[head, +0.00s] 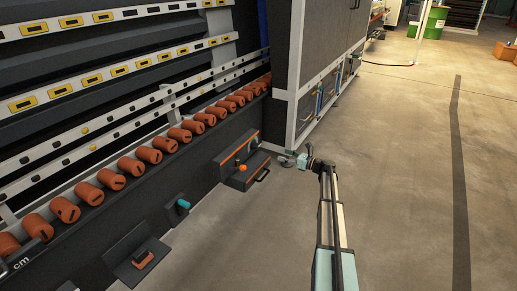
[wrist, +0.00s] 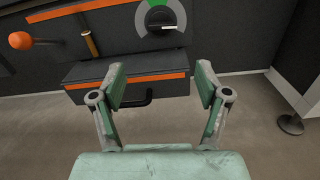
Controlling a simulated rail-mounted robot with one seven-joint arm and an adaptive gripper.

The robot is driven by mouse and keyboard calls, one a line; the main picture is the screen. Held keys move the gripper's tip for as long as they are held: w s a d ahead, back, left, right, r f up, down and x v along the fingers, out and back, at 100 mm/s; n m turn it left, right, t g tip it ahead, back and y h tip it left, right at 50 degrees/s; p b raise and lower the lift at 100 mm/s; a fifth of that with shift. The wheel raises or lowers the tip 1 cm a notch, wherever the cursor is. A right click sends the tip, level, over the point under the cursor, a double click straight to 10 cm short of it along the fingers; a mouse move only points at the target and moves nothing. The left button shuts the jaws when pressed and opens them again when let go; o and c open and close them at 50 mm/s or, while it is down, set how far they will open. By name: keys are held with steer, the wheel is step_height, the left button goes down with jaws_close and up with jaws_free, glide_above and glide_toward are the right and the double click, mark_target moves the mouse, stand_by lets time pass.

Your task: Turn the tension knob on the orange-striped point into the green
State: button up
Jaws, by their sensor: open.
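The orange-striped point (wrist: 75,72) is a dark wall unit with orange stripes, a box and a black handle below. Its black tension knob (wrist: 159,17) sits at the top of the wrist view on a grey dial. The dial's green part (wrist: 157,3) is at the top edge, partly cut off. The knob's white mark points right, outside the green. My gripper (wrist: 161,84) is open and empty, below the knob and apart from it. In the head view the point (head: 241,163) stands at the wall's foot, with my gripper (head: 302,161) to its right.
An orange ball lever (wrist: 20,40) and a brown upright handle (wrist: 89,42) are left of the knob. A round foot (wrist: 291,124) stands on the floor at right. Another wall unit (head: 143,255) is nearer. The floor (head: 400,170) to the right is clear.

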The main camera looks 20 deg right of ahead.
mark_target(258, 146)
steer(key=b+x, duration=0.4)
steer(key=x, duration=1.1)
steer(key=shift+w, duration=0.2)
steer(key=c, duration=1.2)
